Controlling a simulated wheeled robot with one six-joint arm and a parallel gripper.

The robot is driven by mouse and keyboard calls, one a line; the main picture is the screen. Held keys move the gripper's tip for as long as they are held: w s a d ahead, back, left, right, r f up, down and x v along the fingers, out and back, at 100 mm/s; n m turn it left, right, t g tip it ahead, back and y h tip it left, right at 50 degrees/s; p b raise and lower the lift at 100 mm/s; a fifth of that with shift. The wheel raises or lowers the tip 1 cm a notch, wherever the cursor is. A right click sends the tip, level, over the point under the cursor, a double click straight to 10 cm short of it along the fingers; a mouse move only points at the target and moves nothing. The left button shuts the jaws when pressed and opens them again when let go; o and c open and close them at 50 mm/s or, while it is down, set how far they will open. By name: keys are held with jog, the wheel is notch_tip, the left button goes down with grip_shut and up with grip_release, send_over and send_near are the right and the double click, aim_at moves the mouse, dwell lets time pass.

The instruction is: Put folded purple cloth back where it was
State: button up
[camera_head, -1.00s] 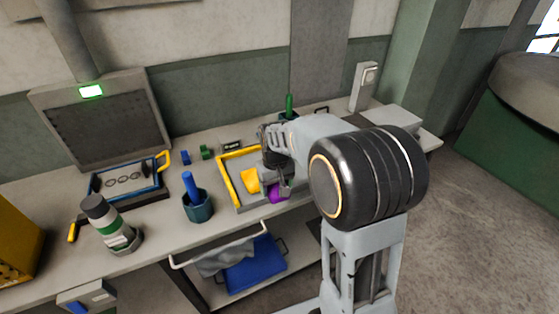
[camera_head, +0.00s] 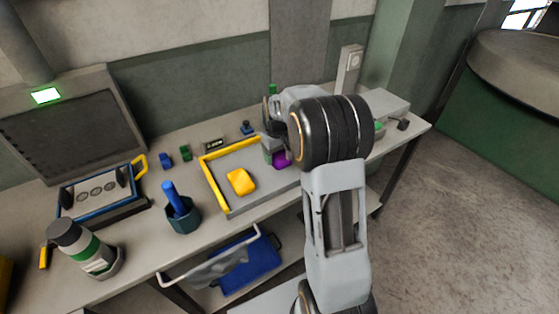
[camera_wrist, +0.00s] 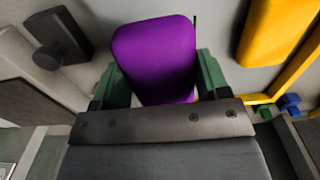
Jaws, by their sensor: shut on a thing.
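The folded purple cloth (camera_wrist: 155,55) is between the two green fingers of my gripper (camera_wrist: 160,80) in the wrist view. In the head view a small part of the purple cloth (camera_head: 282,160) shows beside my gripper (camera_head: 272,152), over the right part of the yellow-edged tray (camera_head: 228,148). My arm hides the rest of it. I cannot tell whether the cloth touches the tray floor. A folded yellow cloth (camera_head: 240,181) lies in the tray, apart from the gripper; it also shows in the wrist view (camera_wrist: 280,30).
A dark cup with a blue-handled tool (camera_head: 181,212) stands left of the tray. Small blue and green blocks (camera_head: 185,152) lie behind it. A bottle (camera_head: 85,248) stands front left. A grey box (camera_head: 385,103) is at the right end. A rail with grey cloth (camera_head: 205,272) hangs below the front edge.

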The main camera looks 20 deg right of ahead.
jog(key=shift+w+d+f, duration=0.3)
jog(key=shift+d+f, duration=0.1)
jog(key=shift+f, duration=0.15)
jog(key=shift+w+d+f, duration=0.25)
jog(key=shift+d+f, duration=0.1)
jog(key=shift+f, duration=1.65)
jog(key=shift+f, duration=0.15)
jog(key=o, duration=0.8)
